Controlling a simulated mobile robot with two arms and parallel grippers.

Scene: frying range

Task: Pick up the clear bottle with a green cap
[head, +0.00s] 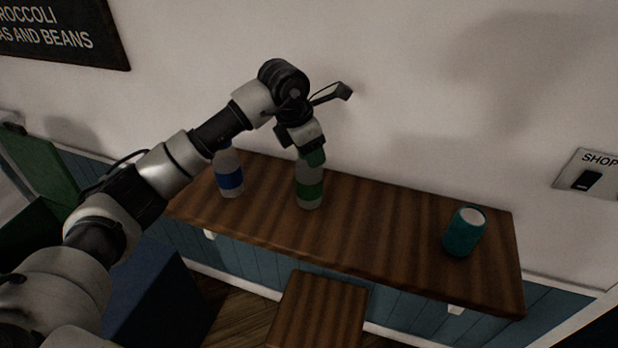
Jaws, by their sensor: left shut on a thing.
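The clear bottle with a green cap (309,187) has a green label and is upright at the middle of the wooden shelf. My left gripper (311,150) comes down over it from above and is shut on its top, hiding part of the cap. I cannot tell whether the bottle's base touches the shelf. My right gripper is not in the head view.
The wooden shelf (380,219) runs along the wall. A bottle with a blue label (230,176) stands to the left, partly behind my left arm. A teal can (464,232) stands near the right end. A wooden stool (319,311) is in front. The shelf between bottle and can is clear.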

